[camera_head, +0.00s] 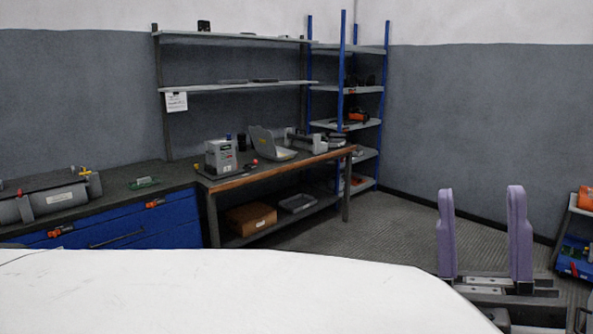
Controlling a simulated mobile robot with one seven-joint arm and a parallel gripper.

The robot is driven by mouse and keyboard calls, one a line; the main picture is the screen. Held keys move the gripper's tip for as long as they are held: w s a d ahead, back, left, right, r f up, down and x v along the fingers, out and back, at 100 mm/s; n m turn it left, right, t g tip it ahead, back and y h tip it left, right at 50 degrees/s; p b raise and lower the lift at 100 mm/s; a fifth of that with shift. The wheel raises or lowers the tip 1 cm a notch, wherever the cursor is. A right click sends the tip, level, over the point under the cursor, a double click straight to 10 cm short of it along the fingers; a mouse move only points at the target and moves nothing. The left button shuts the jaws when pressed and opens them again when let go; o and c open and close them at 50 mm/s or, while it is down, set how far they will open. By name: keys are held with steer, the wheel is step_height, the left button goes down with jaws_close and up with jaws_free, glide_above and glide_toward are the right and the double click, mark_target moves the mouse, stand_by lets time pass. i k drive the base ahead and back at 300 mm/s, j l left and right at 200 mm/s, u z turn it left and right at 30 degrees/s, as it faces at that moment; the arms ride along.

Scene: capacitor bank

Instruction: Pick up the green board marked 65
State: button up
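A small green board (144,183) lies flat on the dark top of the blue-drawer bench (110,185) at the left. It is too small to read any mark on it. My gripper (481,191) is at the lower right of the view. Its two purple fingers point up and stand wide apart, with nothing between them. It is far from the board, well to the right and nearer to me.
A grey cylinder (62,198) lies left of the board. Right of it, a workbench (262,177) holds a grey box device (221,156). A blue-post shelf (343,100) stands in the corner. A low cart (573,258) is at the right edge. Ribbed floor (400,230) is clear between.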

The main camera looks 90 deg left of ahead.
mark_target(147, 180)
steer(key=u, duration=3.65)
steer(key=i+j, duration=0.2)
steer(key=i, duration=0.35)
steer(key=i+j, duration=0.15)
steer(key=i, duration=0.4)
steer(key=i+j, duration=0.2)
steer(key=i, duration=0.35)
steer(key=i+j, duration=0.15)
steer(key=i, duration=0.4)
steer(key=i+j, duration=0.2)
steer(key=i, duration=0.85)
